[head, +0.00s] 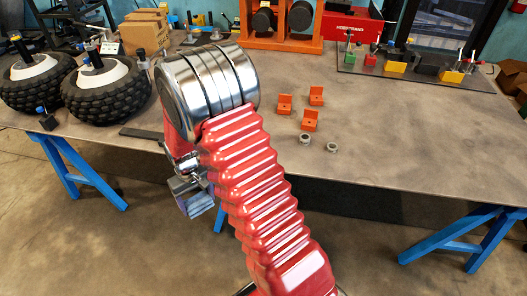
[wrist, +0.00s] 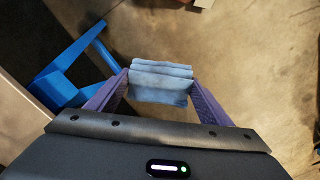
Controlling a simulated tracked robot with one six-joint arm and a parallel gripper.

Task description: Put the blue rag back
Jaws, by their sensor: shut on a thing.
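The blue rag (wrist: 160,85) is a folded light-blue cloth. In the wrist view it is held between the two purple fingers of my gripper (wrist: 160,88), with open floor beneath it. In the head view my gripper (head: 192,198) hangs below and in front of the table's front edge, left of the middle. A bluish patch of the rag (head: 200,205) shows at its lower end there. My arm hides part of the gripper and of the table behind it.
The grey table (head: 400,140) bears orange brackets (head: 310,122), small metal rings (head: 332,147), wheels (head: 95,90) at left and a dark tool mat (head: 430,78) at back right. Blue trestle legs (head: 455,245) stand under it; one blue leg (wrist: 75,65) is close left of my gripper.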

